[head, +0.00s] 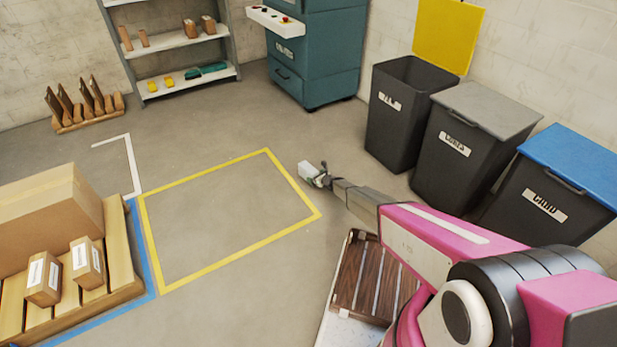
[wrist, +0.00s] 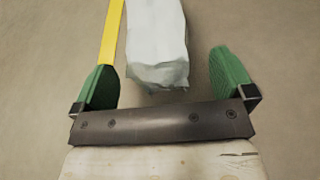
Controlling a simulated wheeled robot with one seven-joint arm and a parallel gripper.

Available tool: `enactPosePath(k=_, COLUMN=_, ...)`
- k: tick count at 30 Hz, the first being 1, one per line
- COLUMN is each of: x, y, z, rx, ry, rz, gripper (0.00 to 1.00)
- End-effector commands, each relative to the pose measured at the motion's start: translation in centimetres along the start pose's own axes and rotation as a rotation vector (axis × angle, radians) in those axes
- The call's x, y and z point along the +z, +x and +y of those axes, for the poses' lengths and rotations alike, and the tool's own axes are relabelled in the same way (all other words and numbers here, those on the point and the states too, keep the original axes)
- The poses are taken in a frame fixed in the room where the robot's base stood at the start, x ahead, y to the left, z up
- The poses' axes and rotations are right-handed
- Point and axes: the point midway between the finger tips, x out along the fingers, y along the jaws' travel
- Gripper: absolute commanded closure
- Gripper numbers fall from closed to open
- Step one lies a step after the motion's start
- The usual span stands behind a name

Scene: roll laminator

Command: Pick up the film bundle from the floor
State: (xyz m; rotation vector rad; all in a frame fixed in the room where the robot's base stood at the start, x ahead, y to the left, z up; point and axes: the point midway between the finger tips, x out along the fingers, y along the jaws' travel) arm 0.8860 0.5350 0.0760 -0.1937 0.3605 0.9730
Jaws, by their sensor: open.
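The film bundle (wrist: 157,40) is a whitish, crumpled, elongated block. In the wrist view it lies ahead of my gripper (wrist: 163,85), with its near end between the two green fingers. The fingers are apart, with a gap on each side of the bundle, and neither visibly touches it.
A yellow floor outline (head: 293,180) runs just left of the bundle. Dark bins (head: 398,110) stand along the right wall, one with its yellow lid up. A pallet (head: 122,270) with boxes is at the left. A brown slatted platform (head: 362,280) lies below my arm. Floor around the bundle is clear.

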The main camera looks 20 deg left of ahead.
Motion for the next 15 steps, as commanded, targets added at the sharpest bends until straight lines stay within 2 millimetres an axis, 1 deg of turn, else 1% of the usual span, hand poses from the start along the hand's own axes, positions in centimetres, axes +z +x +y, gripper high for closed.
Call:
enactPosePath(k=1, x=-0.1, y=1.1, z=-0.1, rx=0.001, ry=-0.001, rz=0.0, gripper=0.0)
enactPosePath(k=4, x=-0.1, y=2.3, z=0.0, rx=0.002, ry=-0.001, rz=0.0, gripper=0.0)
enactPosePath(k=6, x=-0.1, y=2.7, z=0.0, rx=0.001, ry=-0.001, rz=0.0, gripper=0.0)
enactPosePath(k=12, x=0.0, y=2.6, z=0.0, rx=0.001, ry=0.0, rz=0.0, gripper=0.0)
enactPosePath(k=13, x=0.0, y=2.6, z=0.0, rx=0.001, ry=0.0, rz=0.0, gripper=0.06)
enactPosePath(k=14, x=0.0, y=2.6, z=0.0, rx=0.001, ry=0.0, rz=0.0, gripper=0.16)
enactPosePath(k=15, x=0.0, y=2.6, z=0.0, rx=0.001, ry=0.0, rz=0.0, gripper=0.29)
